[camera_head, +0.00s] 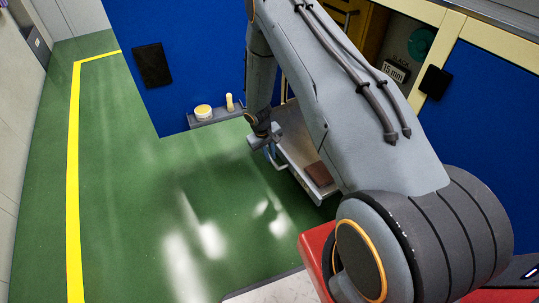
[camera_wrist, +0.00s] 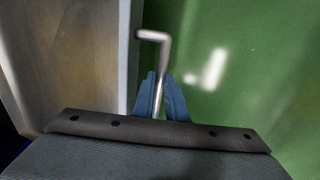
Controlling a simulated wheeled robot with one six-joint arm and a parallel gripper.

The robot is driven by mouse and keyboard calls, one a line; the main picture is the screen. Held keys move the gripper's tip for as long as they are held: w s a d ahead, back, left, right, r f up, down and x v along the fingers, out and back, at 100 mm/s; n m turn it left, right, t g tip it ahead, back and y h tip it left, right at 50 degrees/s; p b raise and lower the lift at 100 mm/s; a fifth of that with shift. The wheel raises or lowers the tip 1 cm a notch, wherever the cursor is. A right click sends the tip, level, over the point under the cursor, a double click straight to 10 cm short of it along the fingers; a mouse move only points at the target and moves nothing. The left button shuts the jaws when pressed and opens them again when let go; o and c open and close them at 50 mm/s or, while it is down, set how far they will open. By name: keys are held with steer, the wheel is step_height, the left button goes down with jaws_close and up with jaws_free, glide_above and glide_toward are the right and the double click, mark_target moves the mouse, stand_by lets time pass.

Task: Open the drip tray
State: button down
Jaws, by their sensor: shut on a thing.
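The drip tray (camera_head: 297,138) is a shallow grey metal tray low at the blue cabinet front, partly hidden behind my arm. Its rim and bare inside show at the left of the wrist view (camera_wrist: 85,50). A bent metal handle (camera_wrist: 153,36) stands along the tray's outer side, and part of it shows in the head view (camera_head: 279,164). My gripper (camera_wrist: 160,80) is shut on the handle, with a blue finger on each side of the bar. In the head view my gripper (camera_head: 264,140) is at the tray's left edge, its fingers hard to make out.
A brown block (camera_head: 319,174) lies at the tray's near end. A small ledge (camera_head: 215,117) on the blue panel left of the tray holds a yellow-and-white round tub (camera_head: 203,112) and a small pale-yellow peg (camera_head: 229,102). The green floor (camera_head: 150,200) left of the tray is clear.

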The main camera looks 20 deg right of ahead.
steer(key=c, duration=1.8)
jaws_free()
steer(key=shift+o, duration=0.2)
step_height(320, 180, up, 8)
steer(key=a+p, duration=0.1)
steer(key=p, duration=0.1)
steer(key=shift+s+a+f, duration=0.15)
steer(key=shift+a, duration=0.1)
